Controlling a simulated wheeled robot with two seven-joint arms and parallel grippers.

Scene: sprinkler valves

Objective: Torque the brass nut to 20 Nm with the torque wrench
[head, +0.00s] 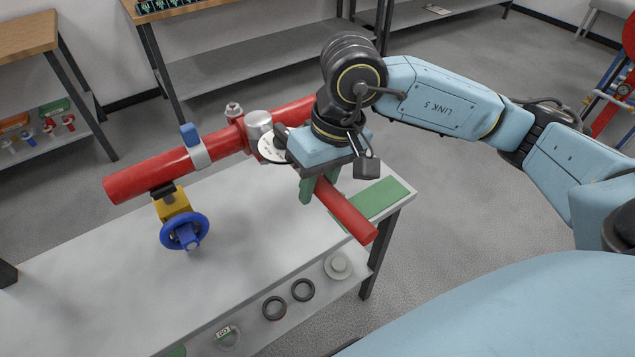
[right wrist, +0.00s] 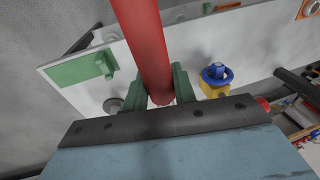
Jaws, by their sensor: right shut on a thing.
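My right gripper (head: 312,187) has its green fingers on either side of a thick red bar (head: 345,212) above the near bench. The bar also runs between the fingers in the right wrist view (right wrist: 147,40). I cannot tell whether it is the torque wrench's handle or a pipe branch. A silver cylinder (head: 258,124) and a round white dial (head: 271,148) sit beside the gripper, partly covered by it. The long red pipe (head: 150,175) passes behind. I cannot make out the brass nut; my right wrist may hide it. My left gripper is not in view.
A yellow valve (head: 171,203) with a blue handwheel (head: 185,232) hangs under the pipe's left part. A green pad (head: 383,197) lies on the bench's right end. Black rings (head: 302,290) lie on the lower shelf. Bare bench top (head: 100,285) shows at lower left.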

